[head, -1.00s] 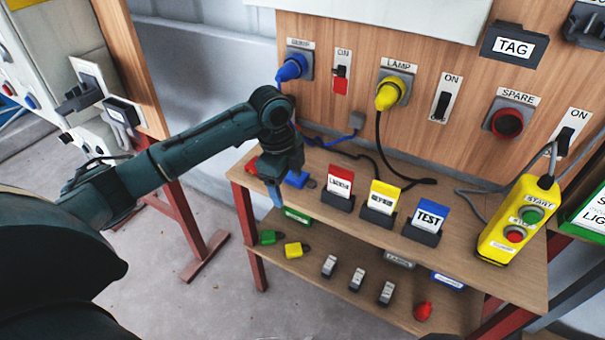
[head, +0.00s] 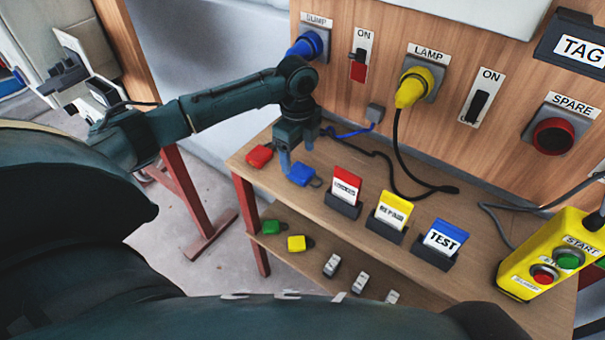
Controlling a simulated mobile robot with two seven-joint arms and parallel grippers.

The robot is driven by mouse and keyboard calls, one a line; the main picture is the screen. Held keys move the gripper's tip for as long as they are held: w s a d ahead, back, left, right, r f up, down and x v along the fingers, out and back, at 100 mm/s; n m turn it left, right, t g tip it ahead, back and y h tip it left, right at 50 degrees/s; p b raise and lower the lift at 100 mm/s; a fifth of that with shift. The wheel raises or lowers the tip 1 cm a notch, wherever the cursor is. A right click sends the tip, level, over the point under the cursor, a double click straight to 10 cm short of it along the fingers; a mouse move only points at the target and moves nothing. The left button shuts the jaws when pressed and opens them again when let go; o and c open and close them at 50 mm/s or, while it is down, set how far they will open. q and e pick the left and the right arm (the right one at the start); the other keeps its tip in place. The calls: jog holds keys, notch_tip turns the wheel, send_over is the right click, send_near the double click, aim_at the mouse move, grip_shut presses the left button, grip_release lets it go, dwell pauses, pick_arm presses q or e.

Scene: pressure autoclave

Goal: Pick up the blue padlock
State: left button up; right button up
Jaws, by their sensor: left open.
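The blue padlock (head: 301,174) lies on the upper shelf near its left end, its dark shackle pointing right. My left gripper (head: 297,160) points down right above and behind the padlock. Its jaws are open, with one blue fingertip close to the padlock's left edge. I cannot tell whether the fingers touch it. My right gripper is not in view.
A red padlock (head: 259,156) lies just left. Red, yellow and blue tag cards stand in holders to the right, the red card (head: 346,184) nearest. Green (head: 271,227) and yellow (head: 296,243) padlocks lie on the lower shelf. A yellow control box (head: 545,256) is far right.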

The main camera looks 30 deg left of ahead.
aim_at(299, 169)
pick_arm(q)
jog(key=shift+w+f, duration=0.15)
jog(key=shift+f, duration=2.6)
jog(key=shift+c, duration=0.3)
jog(key=c, duration=1.1)
jog(key=shift+c, duration=0.4)
jog(key=shift+r, duration=0.15)
